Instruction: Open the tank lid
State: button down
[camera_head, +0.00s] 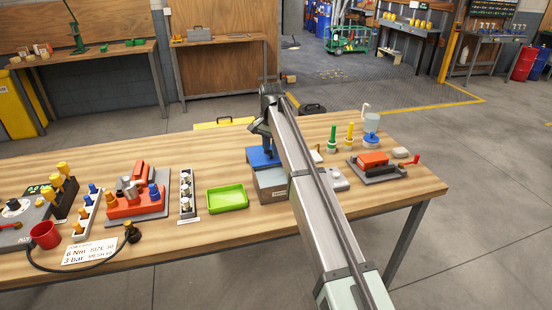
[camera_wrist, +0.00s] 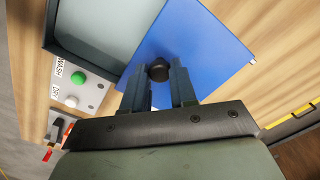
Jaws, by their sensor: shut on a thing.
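The tank (camera_head: 272,188) is a grey box on the workbench, left of my arm. Its blue lid (camera_head: 258,158) has a black knob (camera_wrist: 158,70). My gripper (camera_wrist: 159,76) is shut on this knob, with one finger on each side. In the wrist view, the blue lid (camera_wrist: 215,45) lies to the right and the grey tank (camera_wrist: 105,30) shows uncovered beside it at upper left. I cannot tell whether the lid still touches the tank. My arm hides part of the tank and lid in the head view.
A green tray (camera_head: 227,198) and a white strip of fittings (camera_head: 187,195) stand left of the tank. A panel with a green button (camera_wrist: 78,78) sits beside it. Green and yellow tools (camera_head: 349,137) and a red clamp (camera_head: 373,160) stand to the right.

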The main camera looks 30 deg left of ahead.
jog(key=shift+w+a, duration=0.3)
jog(key=c, duration=0.9)
grip_release()
notch_tip(320, 180, up, 14)
jog(key=shift+d+f, duration=0.1)
